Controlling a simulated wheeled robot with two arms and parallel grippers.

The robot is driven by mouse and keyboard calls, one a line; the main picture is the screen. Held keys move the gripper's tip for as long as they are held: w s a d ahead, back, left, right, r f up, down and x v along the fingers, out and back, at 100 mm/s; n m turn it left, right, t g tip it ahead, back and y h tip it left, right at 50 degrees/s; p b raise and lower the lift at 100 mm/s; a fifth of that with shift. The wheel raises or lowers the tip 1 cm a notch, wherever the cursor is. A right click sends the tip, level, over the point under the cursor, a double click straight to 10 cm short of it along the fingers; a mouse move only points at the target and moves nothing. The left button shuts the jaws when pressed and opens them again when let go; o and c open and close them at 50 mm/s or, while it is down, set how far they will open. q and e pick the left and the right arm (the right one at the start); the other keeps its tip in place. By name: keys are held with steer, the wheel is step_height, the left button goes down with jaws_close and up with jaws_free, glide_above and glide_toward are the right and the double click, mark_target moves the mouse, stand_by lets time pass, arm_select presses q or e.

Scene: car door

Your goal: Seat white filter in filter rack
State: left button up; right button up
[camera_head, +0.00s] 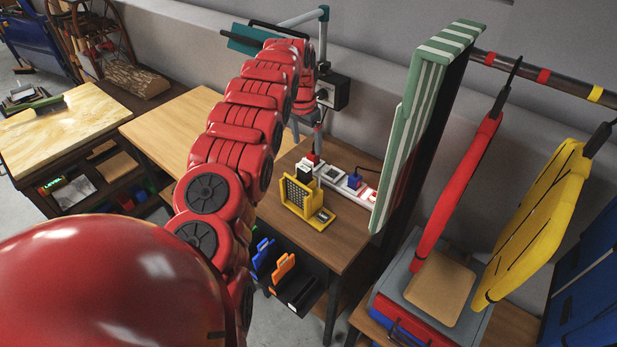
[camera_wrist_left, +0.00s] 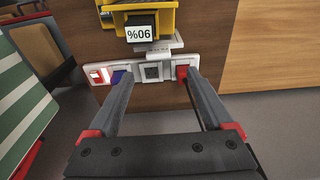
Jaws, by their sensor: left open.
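My left gripper (camera_wrist_left: 160,80) is open in the left wrist view, with its fingertips over a white strip (camera_wrist_left: 142,77). No object shows clearly held between the fingers. The strip carries a grey square, a blue block and red pieces; it also shows on the bench in the head view (camera_head: 345,181). A pale white piece (camera_wrist_left: 160,48) lies between the strip and a yellow stand (camera_wrist_left: 139,20); I cannot tell whether it is the white filter. The yellow stand has a dark grid in the head view (camera_head: 300,198). Which item is the filter rack is unclear. My right gripper is out of view.
The wooden bench (camera_head: 345,238) has bare room in front of the yellow stand. A green-and-white striped panel (camera_head: 425,112) stands close on the right. Orange (camera_head: 284,265) and blue tools sit below the bench's front edge. A black wall box (camera_head: 333,91) is behind.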

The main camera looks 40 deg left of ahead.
mark_target(307, 161)
arm_select(q)
steer(key=shift+f+p, duration=0.3)
steer(key=shift+f, duration=0.3)
steer(key=shift+a+f, duration=0.1)
steer(key=shift+f, duration=0.6)
steer(key=shift+f+p, duration=0.35)
steer(key=shift+p, duration=0.2)
steer(key=shift+s+d+f+p, duration=0.15)
steer(key=shift+f+p, duration=0.4)
steer(key=shift+f, duration=0.1)
steer(key=shift+s+d+f+p, duration=0.1)
steer(key=shift+d+f+p, duration=0.05)
steer(key=shift+f+p, duration=0.4)
steer(key=shift+w+f, duration=0.25)
steer(key=shift+f, duration=0.7)
steer(key=shift+a+f, duration=0.15)
steer(key=shift+f, duration=0.05)
steer(key=shift+c, duration=0.3)
jaws_close()
